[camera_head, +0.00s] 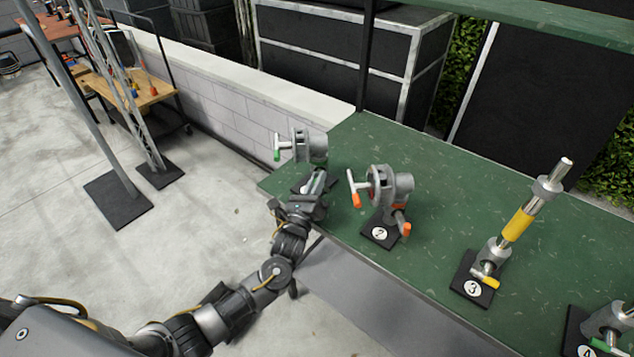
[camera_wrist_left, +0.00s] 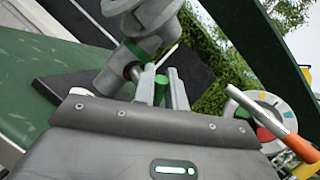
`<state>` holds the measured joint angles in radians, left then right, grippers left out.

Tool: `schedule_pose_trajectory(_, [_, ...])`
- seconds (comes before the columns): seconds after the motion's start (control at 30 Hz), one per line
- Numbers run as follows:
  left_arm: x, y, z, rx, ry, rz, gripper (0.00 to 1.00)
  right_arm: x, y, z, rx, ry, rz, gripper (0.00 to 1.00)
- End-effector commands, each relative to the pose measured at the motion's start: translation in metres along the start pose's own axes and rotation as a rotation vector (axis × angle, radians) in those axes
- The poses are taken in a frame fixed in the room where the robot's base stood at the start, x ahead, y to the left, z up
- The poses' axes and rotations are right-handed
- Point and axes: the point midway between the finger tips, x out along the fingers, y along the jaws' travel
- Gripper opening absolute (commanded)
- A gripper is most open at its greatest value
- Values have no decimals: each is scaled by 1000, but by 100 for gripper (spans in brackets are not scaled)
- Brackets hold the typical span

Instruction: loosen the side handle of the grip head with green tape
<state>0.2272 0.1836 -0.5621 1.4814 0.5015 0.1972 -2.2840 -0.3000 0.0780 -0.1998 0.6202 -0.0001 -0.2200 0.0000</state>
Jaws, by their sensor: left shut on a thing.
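The grey grip head with green tape (camera_head: 312,147) stands at the far left corner of the green table. Its upper T-handle (camera_head: 279,150) has a green end and points left. My left gripper (camera_head: 318,183) is low in front of this head. In the left wrist view, the grey head (camera_wrist_left: 145,22) fills the upper middle. My left fingers (camera_wrist_left: 163,86) are shut around the green-taped side handle (camera_wrist_left: 161,84), just below the head's body. Most of the handle is hidden between the fingers. My right gripper is in neither view.
Grip head 2 (camera_head: 381,185) with orange handles stands close by on the right; its orange handle (camera_wrist_left: 300,147) shows at the wrist view's right edge. Stand 3 (camera_head: 490,259) has yellow tape. Stand 4 (camera_head: 612,318) has a green handle. The green table (camera_head: 450,195) is bare between them.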

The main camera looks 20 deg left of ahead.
Motion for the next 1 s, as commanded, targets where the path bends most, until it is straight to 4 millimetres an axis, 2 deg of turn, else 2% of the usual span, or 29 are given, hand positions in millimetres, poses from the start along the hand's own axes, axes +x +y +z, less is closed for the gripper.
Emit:
schedule_pose_trajectory(0.17, [0, 0, 0, 1, 1, 1, 0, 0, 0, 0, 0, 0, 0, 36])
schedule_pose_trajectory(0.2, [0, 0, 0, 1, 1, 1, 18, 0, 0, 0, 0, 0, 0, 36])
schedule_pose_trajectory(0.57, [-5, 1, -1, 2, 2, 1, 19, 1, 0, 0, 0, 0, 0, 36])
schedule_pose_trajectory(0.67, [-18, 2, -2, 2, 3, 1, 19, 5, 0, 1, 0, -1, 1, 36])
schedule_pose_trajectory(1.0, [-84, 2, -2, 2, 3, 1, 19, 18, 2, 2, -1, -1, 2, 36])
